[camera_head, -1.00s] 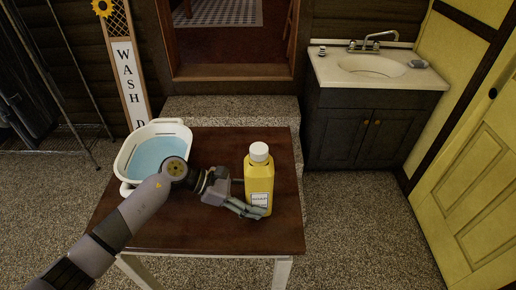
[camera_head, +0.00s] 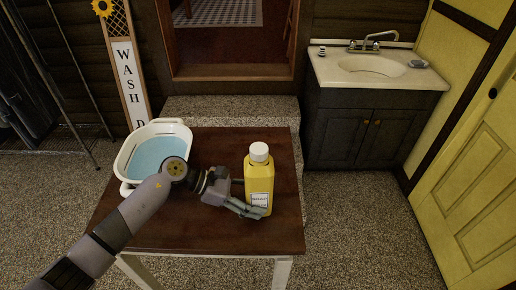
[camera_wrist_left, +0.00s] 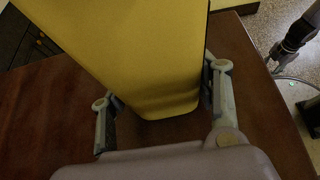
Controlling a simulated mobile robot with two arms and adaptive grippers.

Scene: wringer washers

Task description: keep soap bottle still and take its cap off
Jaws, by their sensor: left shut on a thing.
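The yellow soap bottle (camera_head: 259,183) stands upright on the dark wooden table (camera_head: 180,232), right of its middle. Its white cap (camera_head: 259,151) sits on top, and a white label is on its front. My left gripper (camera_head: 249,200) reaches in from the left and is shut on the lower part of the bottle. In the left wrist view the yellow bottle (camera_wrist_left: 145,60) stands between the two fingers of the left gripper (camera_wrist_left: 162,105). The cap is outside that view. My right gripper is not in the head view; part of a dark arm (camera_wrist_left: 292,40) shows at the wrist view's upper right.
A white basin (camera_head: 128,160) with blue water stands at the table's back left. The table top right of the bottle is clear. Behind are a stone step (camera_head: 230,108), and a sink cabinet (camera_head: 362,130) at the right. A yellow door (camera_head: 480,200) is far right.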

